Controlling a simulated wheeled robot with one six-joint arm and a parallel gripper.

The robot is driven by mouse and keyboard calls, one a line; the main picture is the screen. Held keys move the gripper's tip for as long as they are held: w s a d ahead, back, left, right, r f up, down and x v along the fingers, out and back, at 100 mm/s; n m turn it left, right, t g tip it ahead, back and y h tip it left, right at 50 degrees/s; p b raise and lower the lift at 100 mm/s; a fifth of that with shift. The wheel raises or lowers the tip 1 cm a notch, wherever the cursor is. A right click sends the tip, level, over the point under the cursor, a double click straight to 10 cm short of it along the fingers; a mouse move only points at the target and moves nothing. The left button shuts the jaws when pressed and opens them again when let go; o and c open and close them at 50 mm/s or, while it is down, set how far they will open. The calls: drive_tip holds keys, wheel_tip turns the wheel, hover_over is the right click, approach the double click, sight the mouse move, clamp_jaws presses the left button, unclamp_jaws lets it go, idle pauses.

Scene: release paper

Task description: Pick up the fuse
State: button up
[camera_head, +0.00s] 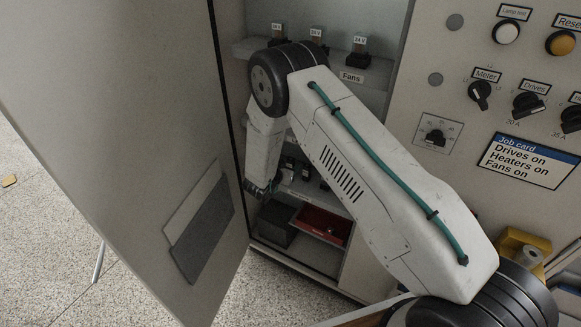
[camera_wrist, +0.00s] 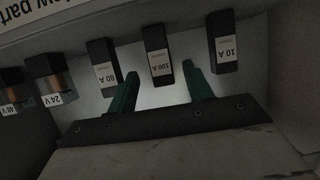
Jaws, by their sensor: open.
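Dark block-shaped fuses with white labels hang in a row in the wrist view. One reads 80 A (camera_wrist: 103,65), one 100 A (camera_wrist: 157,54) and one 10 A (camera_wrist: 225,42). To their left are copper-banded parts labelled 24 V (camera_wrist: 50,79) and 48 V (camera_wrist: 13,90). My gripper (camera_wrist: 160,70) is open, with its two green fingers spread. The 100 A fuse appears between the fingertips; whether they touch it is unclear. The 80 A fuse is close outside the left finger. In the head view my gripper (camera_head: 258,188) is inside the cabinet, partly hidden by the door edge.
The cabinet door (camera_head: 110,110) stands open on the left. An upper shelf (camera_head: 376,72) labelled Fans carries several parts. A red tray (camera_head: 322,226) and dark box (camera_head: 276,221) sit low inside. The control panel with a job card (camera_head: 527,162) is at right.

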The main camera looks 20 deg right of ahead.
sight(289, 164)
drive_tip(key=x, duration=0.3)
drive_tip(key=shift+w+d+f, duration=0.1)
drive_tip(key=shift+w+f, duration=0.2)
clamp_jaws()
drive_tip(key=shift+r, duration=0.15)
